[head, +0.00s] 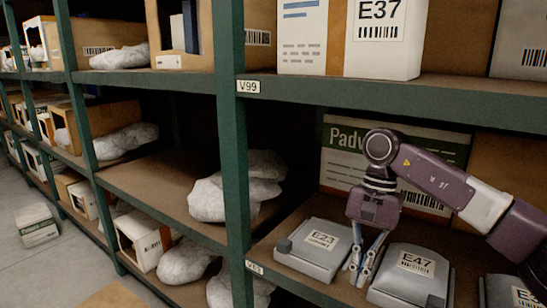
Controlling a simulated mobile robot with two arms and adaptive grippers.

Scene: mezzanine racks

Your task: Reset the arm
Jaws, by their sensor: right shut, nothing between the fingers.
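My right arm comes in from the right edge, over the shelf bay at the right. Its gripper (361,266) points down, with the fingers shut and nothing held. The fingertips are between a grey package marked E23 (312,248) on the left and a grey package marked E47 (408,275) on the right. I cannot tell whether the fingers touch either package. My left gripper is not in view.
A green rack upright (233,150) stands left of the arm, and a shelf beam (400,97) runs above it. A box marked "Padw" (340,165) stands behind the gripper. A box (36,224) is on the floor.

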